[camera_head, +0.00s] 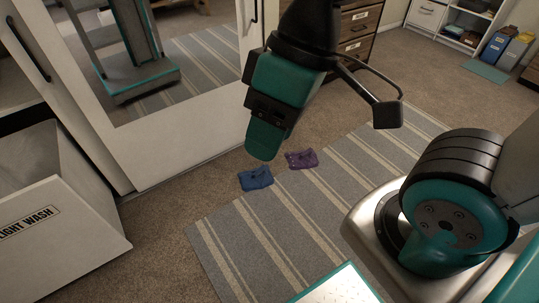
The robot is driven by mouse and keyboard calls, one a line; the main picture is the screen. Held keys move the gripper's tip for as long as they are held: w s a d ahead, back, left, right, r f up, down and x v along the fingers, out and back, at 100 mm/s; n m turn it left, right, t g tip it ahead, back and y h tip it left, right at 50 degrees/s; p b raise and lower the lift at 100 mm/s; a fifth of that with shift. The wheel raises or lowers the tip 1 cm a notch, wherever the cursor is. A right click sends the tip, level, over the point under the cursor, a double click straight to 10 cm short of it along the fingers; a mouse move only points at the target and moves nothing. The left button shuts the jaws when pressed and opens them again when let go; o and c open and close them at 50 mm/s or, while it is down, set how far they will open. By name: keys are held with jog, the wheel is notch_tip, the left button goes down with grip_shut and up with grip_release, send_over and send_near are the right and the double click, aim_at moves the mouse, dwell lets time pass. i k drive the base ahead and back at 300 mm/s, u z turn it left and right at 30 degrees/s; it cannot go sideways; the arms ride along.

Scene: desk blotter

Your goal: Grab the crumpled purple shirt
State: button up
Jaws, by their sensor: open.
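The crumpled purple shirt (302,159) lies at the edge of the striped rug, near the middle of the head view. A crumpled blue garment (256,179) lies just to its left, a small gap apart. My gripper (264,140) hangs from my arm above the floor, up and left of the purple shirt in the picture. It is open and empty. Its fingers overlap one another from this angle, so the gap between them is hidden. It appears apart from both garments.
A bin labelled "LIGHT WASH" (60,228) stands at the left. A white wardrobe with a mirror door (160,160) stands behind it. The striped rug (250,245) is mostly clear. A drawer cabinet (358,30) and white shelves (462,22) stand at the back.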

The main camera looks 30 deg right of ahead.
aim_at(308, 159)
jog(key=u, duration=0.2)
jog(key=i, duration=1.35)
jog(key=z, duration=1.2)
jog(key=i, duration=0.55)
jog(key=z, duration=0.65)
